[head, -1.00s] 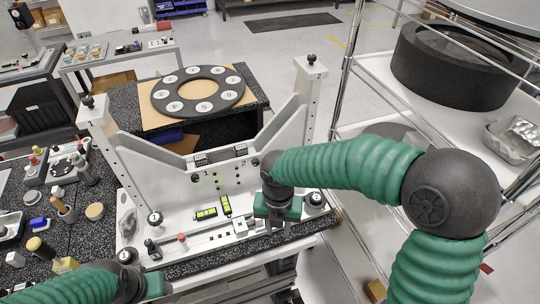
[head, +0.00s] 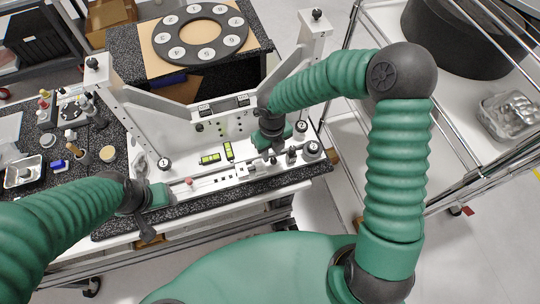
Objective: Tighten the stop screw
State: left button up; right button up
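The white mirror fixture (head: 186,121) stands on a speckled black bench top. A rail with small blocks and a red-topped pin (head: 189,181) runs along its front. Black knobs with white tops stand at its left (head: 164,164) and right (head: 312,150). I cannot tell which part is the stop screw. My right gripper (head: 275,145) points down at the rail's right part, beside small dark knobs (head: 291,157); whether it touches one is unclear. My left gripper (head: 159,195) is low at the rail's left end, left of the red-topped pin. Both sets of fingertips are too small to read.
Two yellow-green levels (head: 210,158) lie behind the rail. A black ring with numbered white discs (head: 201,35) lies behind the fixture. Small bottles, a metal tray (head: 24,170) and cups crowd the bench's left. A wire-framed cart (head: 455,125) stands close on the right.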

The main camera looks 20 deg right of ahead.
aim_at(275, 159)
jog(key=f, duration=0.1)
jog(key=d+f, duration=0.1)
jog(key=shift+s+d+f, duration=0.15)
jog(key=shift+d+f, duration=0.1)
jog(key=shift+f, duration=0.05)
jog(key=shift+s+d+f, duration=0.1)
jog(key=shift+d+f, duration=0.05)
jog(key=shift+f, duration=0.05)
jog(key=shift+a, duration=0.7)
jog(key=shift+c, duration=0.2)
jog(key=shift+a, duration=0.2)
jog(key=shift+c, duration=2.3)
jog(key=shift+d, duration=0.1)
grip_shut()
jog(key=shift+d, duration=0.4)
pick_arm(q)
jog(key=shift+d+r, duration=0.15)
jog(key=shift+d, duration=0.3)
pick_arm(e)
jog(key=shift+a, duration=0.3)
